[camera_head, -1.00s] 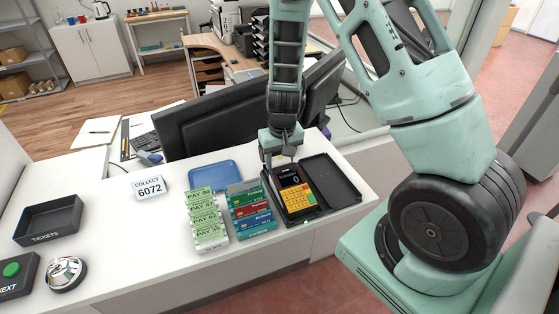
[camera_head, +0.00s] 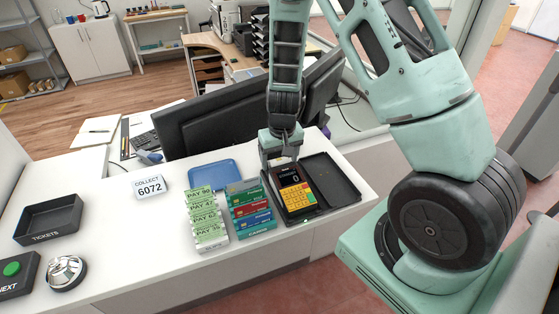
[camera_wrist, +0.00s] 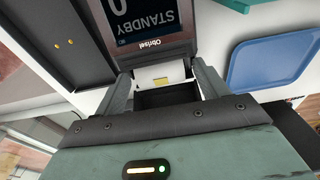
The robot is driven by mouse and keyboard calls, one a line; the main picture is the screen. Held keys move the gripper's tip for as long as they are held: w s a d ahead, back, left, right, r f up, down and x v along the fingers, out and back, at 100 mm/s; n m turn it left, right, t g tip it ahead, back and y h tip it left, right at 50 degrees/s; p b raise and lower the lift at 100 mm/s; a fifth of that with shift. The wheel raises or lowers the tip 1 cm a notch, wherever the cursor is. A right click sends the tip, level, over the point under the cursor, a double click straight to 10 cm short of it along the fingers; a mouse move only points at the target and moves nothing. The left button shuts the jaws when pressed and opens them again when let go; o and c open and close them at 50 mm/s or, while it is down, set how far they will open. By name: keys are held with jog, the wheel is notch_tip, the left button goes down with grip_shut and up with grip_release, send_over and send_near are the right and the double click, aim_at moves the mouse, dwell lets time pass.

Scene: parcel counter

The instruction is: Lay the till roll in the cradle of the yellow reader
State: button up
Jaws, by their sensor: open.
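The reader (camera_head: 298,197), dark with a yellow keypad, lies in an open black case on the counter. In the wrist view its display (camera_wrist: 140,20) reads STANDBY, upside down. My gripper (camera_head: 281,164) is open over the reader's far end, its fingers spread to either side. Between the fingertips in the wrist view is a white piece with a small yellow mark (camera_wrist: 159,76), at the reader's end beside a dark recess. It looks like the till roll, but only part shows. I cannot tell how deep it sits in the cradle; the head view hides it behind my gripper.
The open case lid (camera_head: 332,180) lies right of the reader. Card rack (camera_head: 250,208) and green PAY slips (camera_head: 206,215) stand close left, with a blue tray (camera_head: 212,174) behind. A monitor (camera_head: 220,120) rises behind the counter.

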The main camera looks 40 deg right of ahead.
notch_tip(320, 180, up, 10)
jog(key=s, duration=0.1)
jog(key=s+a+r+n+y, duration=0.1)
jog(key=s+a+r+n, duration=0.15)
jog(key=a, duration=0.45)
jog(key=s+a+r+n+y, duration=0.1)
jog(key=s+a+r, duration=0.15)
jog(key=a, duration=0.45)
jog(key=s+a+r+n, duration=0.2)
jog(key=s+a, duration=0.3)
jog(key=s, duration=0.4)
jog(key=s+a+r+n+g+h, duration=0.1)
jog(key=s+a+r+n, duration=0.1)
jog(key=s+a+n, duration=0.3)
jog(key=s, duration=0.4)
jog(key=shift+a+r, duration=0.15)
jog(key=shift+a, duration=0.15)
jog(key=shift+s+n, duration=0.1)
jog(key=shift+n, duration=0.15)
